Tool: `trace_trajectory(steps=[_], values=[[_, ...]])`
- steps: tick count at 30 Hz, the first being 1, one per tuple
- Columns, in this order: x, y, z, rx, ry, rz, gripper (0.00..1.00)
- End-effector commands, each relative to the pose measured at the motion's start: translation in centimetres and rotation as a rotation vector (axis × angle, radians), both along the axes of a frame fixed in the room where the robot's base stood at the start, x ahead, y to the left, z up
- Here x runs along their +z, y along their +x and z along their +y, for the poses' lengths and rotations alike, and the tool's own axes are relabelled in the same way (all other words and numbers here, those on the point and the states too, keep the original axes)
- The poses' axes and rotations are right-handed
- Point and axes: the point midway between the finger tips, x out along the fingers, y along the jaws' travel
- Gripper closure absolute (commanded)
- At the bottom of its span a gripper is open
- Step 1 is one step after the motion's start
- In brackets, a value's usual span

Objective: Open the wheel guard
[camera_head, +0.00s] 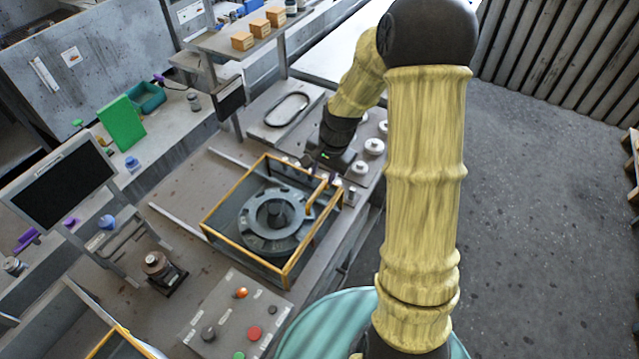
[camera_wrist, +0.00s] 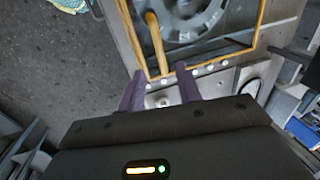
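The wheel guard (camera_head: 236,199) is a see-through box with a yellow frame on the grey bench, over a grey slotted wheel (camera_head: 262,238). It looks closed over the wheel. A yellow bar, apparently its handle (camera_head: 316,195), stands at the guard's right side; it also shows in the wrist view (camera_wrist: 155,42). My gripper (camera_head: 326,179) is at the guard's upper right edge. In the wrist view, my gripper's two purple fingers (camera_wrist: 160,85) are apart with nothing between them. The bar's near end appears just beyond the fingertips; whether they touch the frame I cannot tell.
White round knobs (camera_head: 373,147) stand on a plate right of my gripper. A button panel (camera_head: 236,320) lies in front of the guard. A black screen (camera_head: 60,190) stands at left. A shelf with orange boxes (camera_head: 260,28) rises behind. Open floor (camera_head: 530,200) lies to the right.

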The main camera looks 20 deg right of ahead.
Motion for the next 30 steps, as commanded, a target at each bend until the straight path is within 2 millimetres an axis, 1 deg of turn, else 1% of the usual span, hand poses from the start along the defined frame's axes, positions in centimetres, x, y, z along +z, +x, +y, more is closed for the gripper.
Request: trace_trajectory(steps=[3, 9, 15, 19, 26, 27, 29, 30], values=[[-1.7, 0.1, 0.3, 0.0, 0.001, 0.004, 0.66], [-4.3, 0.5, 0.7, 0.002, 0.001, 0.004, 0.66], [-6.3, 0.8, 0.8, -0.002, 0.001, 0.002, 0.66], [-6.8, 0.9, 0.9, -0.003, 0.0, 0.0, 0.66], [-6.9, 1.0, 0.9, -0.003, 0.0, 0.0, 0.66], [-6.9, 1.0, 0.9, -0.002, 0.0, 0.0, 0.68], [-6.9, 1.0, 0.9, -0.002, 0.0, 0.0, 0.79], [-6.9, 1.0, 0.9, -0.002, 0.0, 0.0, 0.87]])
